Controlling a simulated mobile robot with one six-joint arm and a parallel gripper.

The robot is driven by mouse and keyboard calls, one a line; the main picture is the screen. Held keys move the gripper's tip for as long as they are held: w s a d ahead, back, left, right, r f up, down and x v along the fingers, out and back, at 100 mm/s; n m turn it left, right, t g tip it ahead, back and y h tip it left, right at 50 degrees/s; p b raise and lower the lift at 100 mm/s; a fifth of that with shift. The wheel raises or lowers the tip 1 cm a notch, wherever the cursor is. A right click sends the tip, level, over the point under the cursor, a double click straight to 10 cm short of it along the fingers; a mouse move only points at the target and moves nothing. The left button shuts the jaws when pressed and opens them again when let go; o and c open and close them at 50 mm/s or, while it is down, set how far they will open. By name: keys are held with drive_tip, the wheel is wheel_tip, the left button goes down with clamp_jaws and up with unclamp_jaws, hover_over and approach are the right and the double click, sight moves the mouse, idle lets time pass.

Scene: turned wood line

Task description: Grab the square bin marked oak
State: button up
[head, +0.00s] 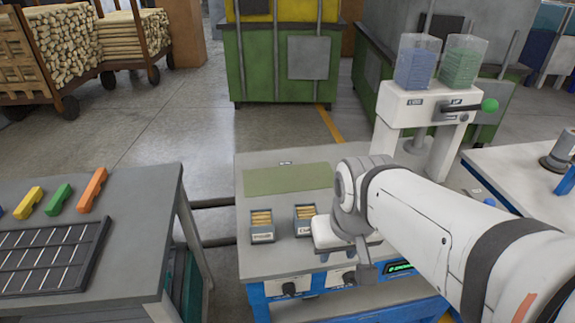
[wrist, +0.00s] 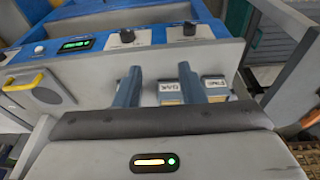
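Two small square grey-blue bins holding light wooden sticks stand side by side on the bench. The right one in the head view, the oak bin (head: 305,222), has a label that seems to read OAK; it also shows in the wrist view (wrist: 169,91). The left one, the other bin (head: 262,227), seems marked PINE and shows in the wrist view (wrist: 216,88). My gripper (wrist: 158,68) is open, its two blue-grey fingers apart. In the wrist view the oak bin appears between them, partly hidden; I cannot tell the depth gap. In the head view my wrist is just right of the oak bin.
The bench (head: 217,312) front carries knobs and a green display (head: 402,267). A green mat (head: 288,179) lies behind the bins. A white stand (head: 420,110) with two clear hoppers is at the back right. A grey table (head: 140,215) with coloured blocks is left.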

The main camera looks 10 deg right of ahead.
sight(306, 215)
drive_tip(key=shift+s+a, duration=0.1)
drive_tip(key=shift+a, duration=0.1)
drive_tip(key=shift+o, duration=0.8)
drive_tip(key=o, duration=0.8)
drive_tip(key=shift+t, duration=0.9)
drive_tip(key=w+f, duration=0.2)
drive_tip(key=w, duration=0.4)
drive_tip(key=w+f, duration=0.3)
drive_tip(key=w, duration=0.3)
drive_tip(key=w+a+f, duration=0.1)
drive_tip(key=w+f, duration=0.1)
drive_tip(key=w, duration=0.3)
drive_tip(key=shift+w+a+f+b, duration=0.1)
drive_tip(key=shift+w+f+b, duration=0.1)
drive_tip(key=shift+w+b, duration=0.2)
drive_tip(key=shift+o, duration=0.2)
drive_tip(key=shift+w+f, duration=0.45)
drive_tip(key=shift+f, duration=0.1)
drive_tip(key=shift+w+d+x, duration=0.15)
drive_tip(key=shift+x, duration=1.6)
drive_tip(key=shift+w+d+x, duration=0.1)
drive_tip(key=shift+w+x, duration=0.05)
drive_tip(key=shift+x, duration=1.6)
